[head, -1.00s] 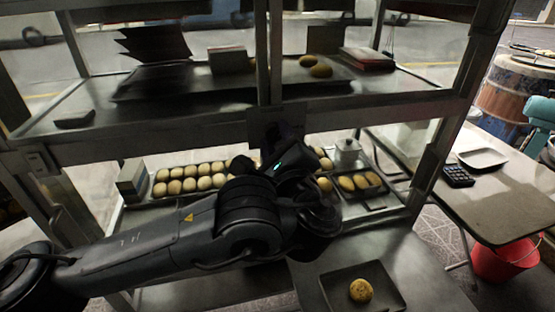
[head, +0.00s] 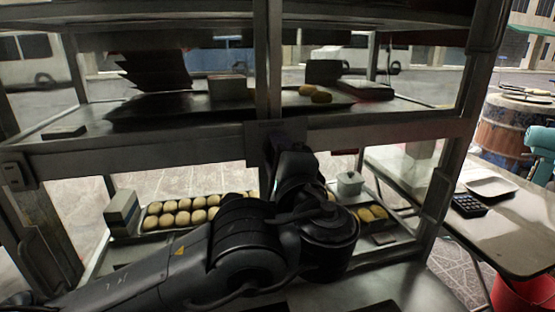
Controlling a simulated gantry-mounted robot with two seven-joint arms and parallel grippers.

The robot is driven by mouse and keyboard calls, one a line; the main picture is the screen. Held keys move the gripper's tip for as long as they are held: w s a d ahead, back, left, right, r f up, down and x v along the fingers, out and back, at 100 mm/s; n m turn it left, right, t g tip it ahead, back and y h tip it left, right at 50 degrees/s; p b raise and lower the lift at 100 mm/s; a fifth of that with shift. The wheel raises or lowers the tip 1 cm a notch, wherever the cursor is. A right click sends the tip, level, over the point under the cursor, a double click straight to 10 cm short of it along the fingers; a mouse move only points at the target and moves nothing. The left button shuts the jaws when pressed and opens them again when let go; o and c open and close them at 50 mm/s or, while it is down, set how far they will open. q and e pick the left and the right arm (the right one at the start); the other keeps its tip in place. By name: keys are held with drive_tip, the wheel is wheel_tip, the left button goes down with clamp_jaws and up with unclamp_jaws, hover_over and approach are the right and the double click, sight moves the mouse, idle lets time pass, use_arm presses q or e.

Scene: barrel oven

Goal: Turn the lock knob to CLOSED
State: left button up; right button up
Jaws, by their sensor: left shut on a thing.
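A dark plate (head: 262,131) sits on the middle upright of the metal rack, where it crosses the shelf rail. My left arm comes in from the lower left and its hand reaches up to this plate. My left gripper (head: 274,146) is against the plate and shut on the lock knob. The knob itself is hidden behind the dark hand, so its position and any CLOSED marking cannot be read. My right gripper is not in view.
Trays of pale buns (head: 183,218) and yellow buns (head: 372,214) lie on the lower shelf, beside a lidded pot (head: 349,184). A table with a calculator (head: 468,204) stands at right.

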use_arm(q)
drive_tip(key=shift+w+f, duration=0.1)
drive_tip(key=shift+f, duration=0.1)
drive_tip(key=o, duration=1)
drive_tip(key=shift+r, duration=0.1)
